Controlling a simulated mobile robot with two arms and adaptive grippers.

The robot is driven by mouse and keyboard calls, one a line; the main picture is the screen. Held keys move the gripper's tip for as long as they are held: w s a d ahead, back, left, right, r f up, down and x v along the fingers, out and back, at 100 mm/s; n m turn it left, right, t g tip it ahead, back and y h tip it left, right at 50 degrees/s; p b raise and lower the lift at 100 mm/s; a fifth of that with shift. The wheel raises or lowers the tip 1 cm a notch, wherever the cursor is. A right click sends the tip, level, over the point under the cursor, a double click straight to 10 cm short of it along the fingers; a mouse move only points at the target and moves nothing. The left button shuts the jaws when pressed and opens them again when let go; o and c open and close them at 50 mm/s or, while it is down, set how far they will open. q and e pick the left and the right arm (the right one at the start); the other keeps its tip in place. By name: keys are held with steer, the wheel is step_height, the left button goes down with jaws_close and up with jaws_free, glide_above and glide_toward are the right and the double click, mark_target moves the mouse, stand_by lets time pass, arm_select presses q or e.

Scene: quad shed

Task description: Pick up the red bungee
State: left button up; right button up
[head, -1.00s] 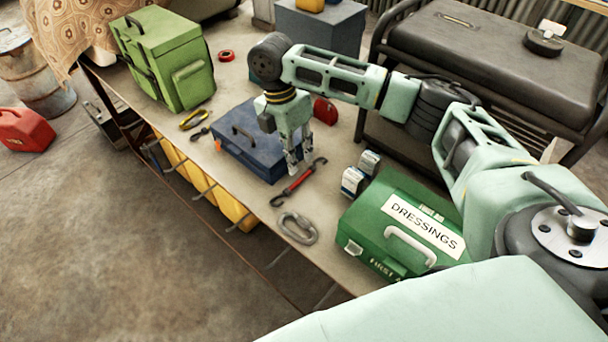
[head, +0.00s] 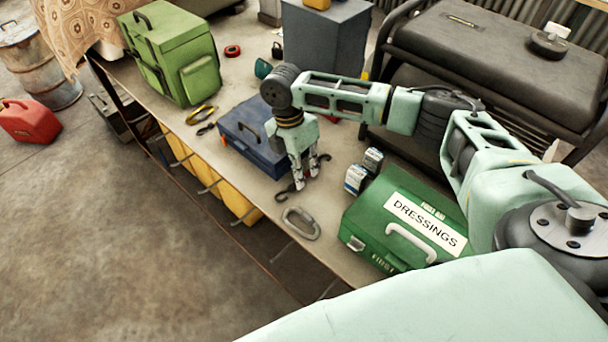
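The red bungee (head: 286,193) lies on the workbench between the blue toolbox and the grey carabiner. Its dark hook ends show on both sides of my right gripper, and its red middle is mostly hidden behind the fingers. My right gripper (head: 304,182) points down over the middle of the bungee, with its two fingertips apart and down at the bungee's level. Whether the fingers touch it cannot be told. My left gripper is out of view.
The blue toolbox (head: 240,146) is close left of the gripper. The grey carabiner (head: 301,224) lies in front. A green bag (head: 172,60) stands further back.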

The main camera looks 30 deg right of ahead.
mark_target(305, 175)
steer(key=shift+c, duration=0.4)
jaws_close()
steer(key=shift+r, duration=0.35)
steer(key=r, duration=0.2)
steer(key=r+b, duration=0.1)
steer(key=r, duration=0.1)
steer(key=shift+s+d, duration=0.25)
steer(key=s+d+r+b, duration=0.1)
steer(key=s+d+r, duration=0.5)
steer(key=s+d, duration=0.1)
steer(key=shift+s+r, duration=0.25)
steer(key=shift+s, duration=0.5)
